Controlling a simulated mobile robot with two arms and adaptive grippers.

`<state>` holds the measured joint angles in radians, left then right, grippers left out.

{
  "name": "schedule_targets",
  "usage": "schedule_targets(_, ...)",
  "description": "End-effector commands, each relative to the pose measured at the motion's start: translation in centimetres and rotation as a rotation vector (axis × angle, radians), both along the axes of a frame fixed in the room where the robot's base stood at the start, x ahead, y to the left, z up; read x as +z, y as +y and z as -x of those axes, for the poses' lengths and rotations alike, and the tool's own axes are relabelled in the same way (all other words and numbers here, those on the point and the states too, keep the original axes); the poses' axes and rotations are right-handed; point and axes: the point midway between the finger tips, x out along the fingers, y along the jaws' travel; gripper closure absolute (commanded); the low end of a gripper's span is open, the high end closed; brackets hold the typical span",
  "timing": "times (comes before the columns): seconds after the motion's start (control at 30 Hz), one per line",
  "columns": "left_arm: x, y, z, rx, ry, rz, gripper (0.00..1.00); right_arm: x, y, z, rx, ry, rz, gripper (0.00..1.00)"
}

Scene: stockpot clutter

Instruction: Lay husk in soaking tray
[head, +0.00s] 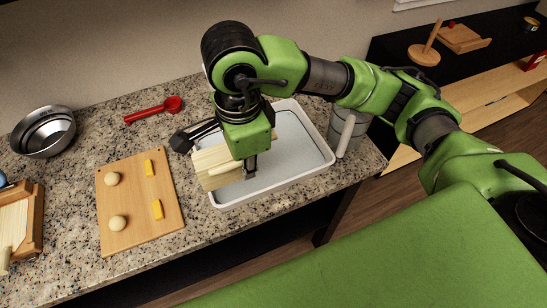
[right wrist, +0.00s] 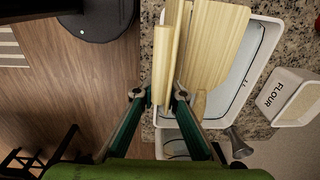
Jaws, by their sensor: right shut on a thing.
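The pale yellow ribbed husk (head: 214,168) is at the left end of the white soaking tray (head: 303,150). My right gripper (head: 250,170) reaches down over the tray and is shut on the husk's near part. In the right wrist view, the right gripper's fingertips (right wrist: 160,95) pinch a narrow folded strip of husk (right wrist: 166,62), and a wider fan-shaped piece (right wrist: 215,42) spreads beside it over the tray (right wrist: 262,60). I cannot tell whether these are one husk or two, or whether the husk touches the tray floor. My left gripper is not in view.
A wooden board (head: 135,215) with dough balls and yellow pieces lies left of the tray. A grey canister (head: 340,125) stands right of the tray. A FLOUR box (right wrist: 285,97) stands close by the tray.

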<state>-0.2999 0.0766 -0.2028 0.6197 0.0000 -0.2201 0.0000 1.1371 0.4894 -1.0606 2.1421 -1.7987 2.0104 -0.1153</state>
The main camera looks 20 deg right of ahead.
Motion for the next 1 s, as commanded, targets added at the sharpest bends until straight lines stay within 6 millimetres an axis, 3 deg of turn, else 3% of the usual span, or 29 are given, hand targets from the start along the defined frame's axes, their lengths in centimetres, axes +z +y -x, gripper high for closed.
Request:
schedule_targets(0.2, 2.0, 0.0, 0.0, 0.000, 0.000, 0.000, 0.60, -2.1, -5.2, -2.4, -0.009, 0.007, 0.005, 1.00)
schedule_targets(0.4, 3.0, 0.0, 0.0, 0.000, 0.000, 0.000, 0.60, -5.7, -8.1, -3.9, -0.003, 0.006, 0.002, 1.00)
schedule_targets(0.77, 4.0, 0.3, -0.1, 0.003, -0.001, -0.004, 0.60, -8.9, -10.3, -5.0, 0.000, 0.005, 0.003, 1.00)
schedule_targets(1.0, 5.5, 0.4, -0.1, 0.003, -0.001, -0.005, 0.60, -11.6, -10.1, -5.0, 0.003, 0.001, 0.001, 1.00)
